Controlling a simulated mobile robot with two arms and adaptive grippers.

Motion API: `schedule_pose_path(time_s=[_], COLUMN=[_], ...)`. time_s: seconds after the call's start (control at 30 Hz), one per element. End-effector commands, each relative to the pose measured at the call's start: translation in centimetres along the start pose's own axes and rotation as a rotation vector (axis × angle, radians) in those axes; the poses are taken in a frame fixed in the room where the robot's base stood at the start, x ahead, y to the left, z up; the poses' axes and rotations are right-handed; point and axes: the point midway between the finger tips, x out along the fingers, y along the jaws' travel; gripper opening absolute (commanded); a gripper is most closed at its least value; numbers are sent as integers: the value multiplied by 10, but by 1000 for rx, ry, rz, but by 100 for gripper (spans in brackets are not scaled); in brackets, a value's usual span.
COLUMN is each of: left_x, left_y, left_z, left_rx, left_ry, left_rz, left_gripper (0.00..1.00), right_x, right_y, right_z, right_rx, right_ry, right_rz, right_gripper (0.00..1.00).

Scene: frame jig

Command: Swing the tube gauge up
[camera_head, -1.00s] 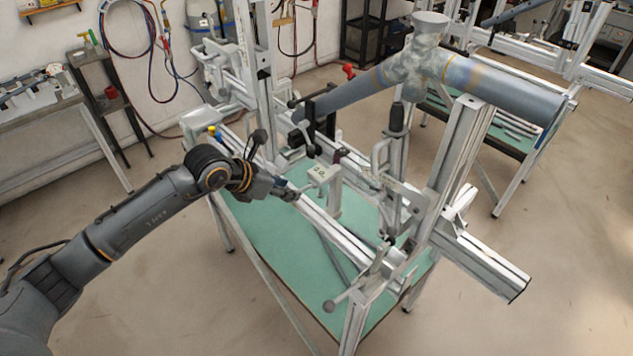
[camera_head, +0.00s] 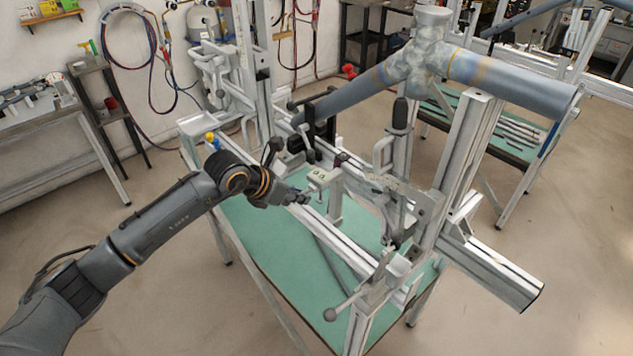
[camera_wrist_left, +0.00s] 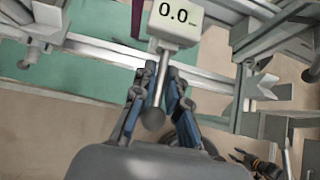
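The tube gauge (camera_head: 320,177) is a small pale box on the jig, left of its centre. In the left wrist view the gauge (camera_wrist_left: 176,22) shows "0.0" on its display. A thin metal lever with a dark ball end (camera_wrist_left: 153,118) extends from it toward my wrist. My left gripper (camera_head: 303,197) is at the near side of the gauge. In the left wrist view my left gripper's fingers (camera_wrist_left: 159,78) stand apart on either side of the lever, with small gaps visible. The gauge's pivot cannot be made out.
The metal jig frame (camera_head: 468,150) stands on a green-topped table (camera_head: 262,240). Blue-grey tubes with a mottled joint (camera_head: 428,62) run across above it. A black-handled clamp (camera_head: 400,115) rises right of the gauge.

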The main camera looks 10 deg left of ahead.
Motion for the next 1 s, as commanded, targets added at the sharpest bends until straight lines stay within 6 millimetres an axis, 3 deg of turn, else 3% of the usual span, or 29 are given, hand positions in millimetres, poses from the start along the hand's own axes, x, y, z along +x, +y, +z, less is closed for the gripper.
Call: schedule_pose_path(time_s=[0.33,0.67,1.0], left_x=[-2,-16,-16], left_y=[0,1,1], left_z=[3,22,22], left_rx=[0,1,1], left_ry=[-1,-7,-7], left_rz=[0,2,2], left_gripper=[0,0,0], right_x=[-2,-11,-11], right_y=[-3,-3,-2], right_z=[-1,-2,-2], right_rx=[0,0,0], right_ry=[1,1,1], right_rz=[-3,-3,-3], right_gripper=[40,40,40])
